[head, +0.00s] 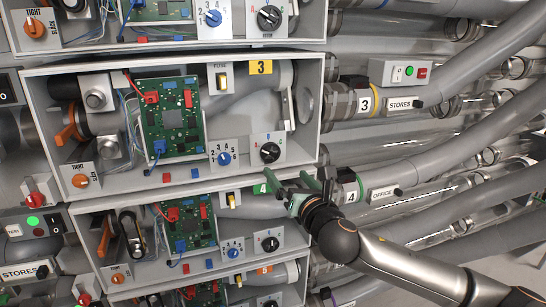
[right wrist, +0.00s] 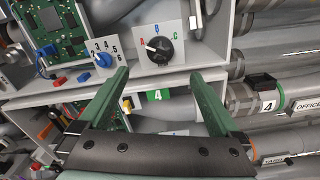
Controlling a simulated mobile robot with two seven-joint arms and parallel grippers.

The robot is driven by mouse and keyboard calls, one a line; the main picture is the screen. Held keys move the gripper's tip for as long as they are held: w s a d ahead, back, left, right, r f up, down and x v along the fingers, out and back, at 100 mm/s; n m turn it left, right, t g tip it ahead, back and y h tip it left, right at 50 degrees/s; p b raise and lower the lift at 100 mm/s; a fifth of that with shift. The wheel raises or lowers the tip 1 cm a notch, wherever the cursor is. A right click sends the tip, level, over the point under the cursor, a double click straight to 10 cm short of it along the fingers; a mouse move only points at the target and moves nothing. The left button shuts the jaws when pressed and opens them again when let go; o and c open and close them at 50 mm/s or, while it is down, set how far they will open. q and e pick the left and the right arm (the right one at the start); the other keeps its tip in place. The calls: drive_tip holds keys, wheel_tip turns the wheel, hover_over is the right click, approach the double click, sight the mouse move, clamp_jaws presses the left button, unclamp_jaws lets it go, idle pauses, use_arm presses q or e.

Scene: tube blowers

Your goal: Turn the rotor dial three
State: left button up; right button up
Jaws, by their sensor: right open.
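The rotor dial of unit three is a black round knob (head: 269,151) on a pale plate marked A, B and C, at the lower right inside the box with the yellow 3 label (head: 261,67). The dial also shows in the right wrist view (right wrist: 158,50), just beyond the fingertips; its pointer appears turned toward the A side. My right gripper (head: 289,178) is open and empty, with its green fingers below and slightly right of the dial, apart from it. In the right wrist view the fingers (right wrist: 158,73) spread to either side below the dial. My left gripper is out of view.
A blue numbered dial (head: 224,157) sits left of the rotor dial. The shelf edge (head: 200,184) runs below it, above unit four with its own black dial (head: 269,244). Grey pipes (head: 430,147) fill the right side.

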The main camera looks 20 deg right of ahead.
sight(271, 156)
drive_tip(key=w, duration=0.5)
drive_tip(key=w+p, duration=0.1)
drive_tip(key=w, duration=0.4)
drive_tip(key=shift+w+a, duration=0.2)
drive_tip(key=shift+w, duration=0.1)
drive_tip(key=c, duration=1.4)
